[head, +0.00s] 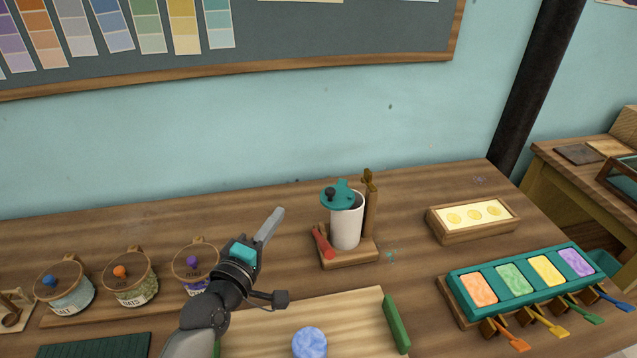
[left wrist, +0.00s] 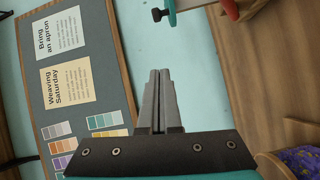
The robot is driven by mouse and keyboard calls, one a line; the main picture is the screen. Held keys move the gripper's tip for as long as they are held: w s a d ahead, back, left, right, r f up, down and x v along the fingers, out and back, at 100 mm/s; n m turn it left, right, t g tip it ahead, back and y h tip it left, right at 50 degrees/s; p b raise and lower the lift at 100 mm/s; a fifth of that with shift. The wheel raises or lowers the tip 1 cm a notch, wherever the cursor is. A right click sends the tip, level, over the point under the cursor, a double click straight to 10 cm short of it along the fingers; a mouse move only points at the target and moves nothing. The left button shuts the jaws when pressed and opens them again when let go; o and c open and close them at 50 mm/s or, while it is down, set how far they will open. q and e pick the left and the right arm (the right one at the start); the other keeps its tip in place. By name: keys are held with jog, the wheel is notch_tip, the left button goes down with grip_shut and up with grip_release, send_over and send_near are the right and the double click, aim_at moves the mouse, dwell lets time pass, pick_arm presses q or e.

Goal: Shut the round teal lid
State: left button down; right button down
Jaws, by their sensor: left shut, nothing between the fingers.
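The round teal lid (head: 338,193) with a dark knob sits at the top of a white cylindrical pot (head: 347,228). It is shifted to the left of the pot's mouth, and a dark part of the opening shows at the right. In the left wrist view, the lid's edge (left wrist: 171,12) and its knob show at the top, cut off by the frame. My left gripper (head: 277,213) is shut and empty, left of the pot and apart from it. Its closed fingers (left wrist: 160,75) also show in the left wrist view. My right gripper is not in view.
The pot stands on a wooden base with an upright post (head: 370,205) and a red handle (head: 323,242). Lidded jars (head: 130,283) stand at left. A teal tray (head: 463,297) is at right.

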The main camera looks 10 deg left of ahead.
pick_arm(q)
jog(key=w+d+f+b, duration=0.1)
jog(key=w+d, duration=0.4)
jog(key=w, duration=0.4)
jog(key=shift+w+d, duration=0.15)
jog(key=shift+d, duration=0.2)
